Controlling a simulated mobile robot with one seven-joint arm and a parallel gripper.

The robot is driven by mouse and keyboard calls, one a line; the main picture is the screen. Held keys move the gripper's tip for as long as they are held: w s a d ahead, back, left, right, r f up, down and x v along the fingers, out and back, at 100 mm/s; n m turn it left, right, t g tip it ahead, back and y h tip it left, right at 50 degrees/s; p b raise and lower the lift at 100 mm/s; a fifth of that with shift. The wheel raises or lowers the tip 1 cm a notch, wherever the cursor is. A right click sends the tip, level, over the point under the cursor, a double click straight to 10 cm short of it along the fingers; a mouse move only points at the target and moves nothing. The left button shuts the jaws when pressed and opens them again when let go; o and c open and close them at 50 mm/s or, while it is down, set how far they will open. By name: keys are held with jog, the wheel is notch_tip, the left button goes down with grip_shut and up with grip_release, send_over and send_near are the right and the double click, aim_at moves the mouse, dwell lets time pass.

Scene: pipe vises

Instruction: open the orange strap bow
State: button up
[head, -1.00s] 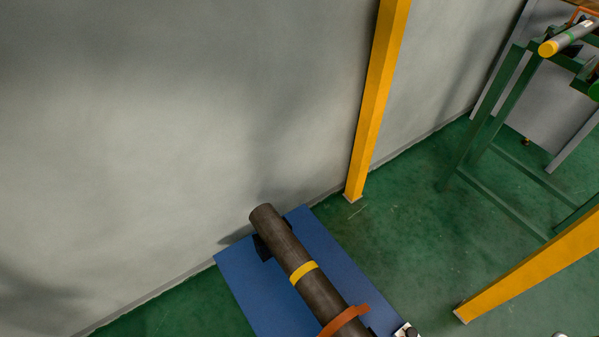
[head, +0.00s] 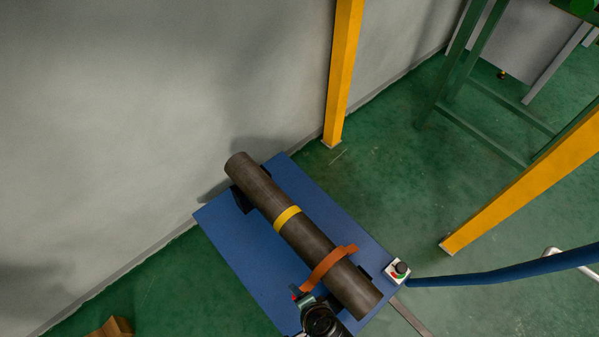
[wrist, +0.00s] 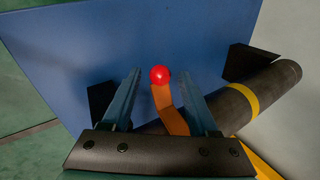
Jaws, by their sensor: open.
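The orange strap bow (head: 328,267) arches over a dark pipe (head: 260,190) that lies on a blue board. In the wrist view the orange strap (wrist: 172,116) ends in a red ball (wrist: 160,75). My gripper (wrist: 160,82) is open, with a finger on each side of the strap's end and the red ball. I cannot tell whether the fingers touch it. In the head view my wrist (head: 318,318) is at the near end of the strap, beside the pipe, and hides part of that area. The pipe also shows in the wrist view (wrist: 284,76), with a yellow band.
The blue board (head: 222,226) has dark supports under the pipe. A small box with a black knob (head: 398,270) and a blue hose (head: 500,275) sit at its right. Yellow posts (head: 342,80) and a green frame (head: 465,70) stand beyond. A grey wall is behind.

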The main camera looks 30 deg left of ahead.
grip_shut()
dwell(1.4)
